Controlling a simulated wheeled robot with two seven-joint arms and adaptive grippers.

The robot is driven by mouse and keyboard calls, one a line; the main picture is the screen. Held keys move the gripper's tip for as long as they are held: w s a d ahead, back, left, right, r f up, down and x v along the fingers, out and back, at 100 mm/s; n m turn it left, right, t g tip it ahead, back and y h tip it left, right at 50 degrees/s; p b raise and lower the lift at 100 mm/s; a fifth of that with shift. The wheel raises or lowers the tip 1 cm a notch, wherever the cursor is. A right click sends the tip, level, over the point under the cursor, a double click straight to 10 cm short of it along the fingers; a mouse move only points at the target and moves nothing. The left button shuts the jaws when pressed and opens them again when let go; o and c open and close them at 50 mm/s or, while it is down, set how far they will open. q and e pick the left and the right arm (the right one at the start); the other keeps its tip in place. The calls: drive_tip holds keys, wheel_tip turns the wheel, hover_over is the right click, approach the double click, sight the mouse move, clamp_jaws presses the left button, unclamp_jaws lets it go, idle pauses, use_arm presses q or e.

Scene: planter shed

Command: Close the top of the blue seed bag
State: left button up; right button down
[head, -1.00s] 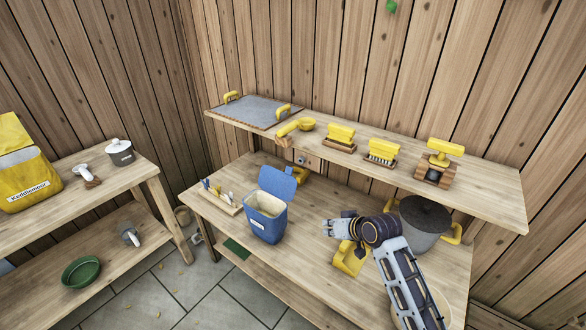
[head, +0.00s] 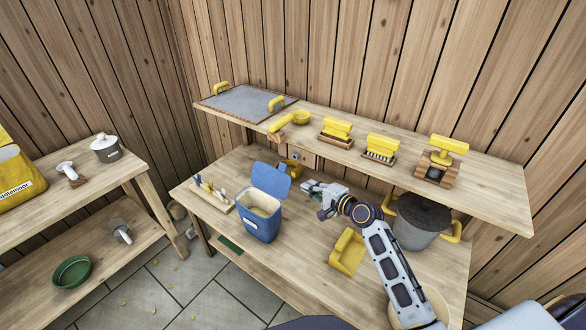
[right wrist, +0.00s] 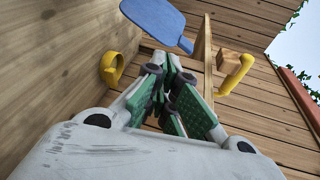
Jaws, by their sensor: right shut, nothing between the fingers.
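The blue seed bag (head: 260,222) stands upright on the bench, open at the top, with pale contents showing inside. Its blue top flap (head: 271,181) stands up at the back of the opening. My right gripper (head: 307,187) is shut and empty, just right of the flap and apart from it in the head view. In the right wrist view, the flap (right wrist: 154,22) shows beyond and above the shut fingers (right wrist: 174,72). My left gripper is not in view.
A rack of small tools (head: 212,194) stands left of the bag. The raised shelf (head: 480,192) behind carries a tray, scoop and brushes. Bench in front of the bag is narrow.

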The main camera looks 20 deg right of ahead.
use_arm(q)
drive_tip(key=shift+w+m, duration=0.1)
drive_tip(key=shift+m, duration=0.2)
use_arm(e)
drive_tip(key=m, duration=0.1)
drive_tip(key=r+m+t, duration=0.1)
drive_tip(key=m, duration=0.1)
drive_tip(key=d+r+m, duration=0.1)
drive_tip(key=shift+w+m+h, duration=0.3)
drive_tip(key=shift+w, duration=0.05)
drive_tip(key=shift+w, duration=0.15)
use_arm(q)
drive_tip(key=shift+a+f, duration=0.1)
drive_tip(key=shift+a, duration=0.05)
use_arm(e)
drive_tip(key=x, duration=0.9)
drive_tip(key=shift+w, duration=0.35)
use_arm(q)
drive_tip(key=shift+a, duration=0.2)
use_arm(e)
drive_tip(key=shift+a+r, duration=0.1)
drive_tip(key=shift+a, duration=0.05)
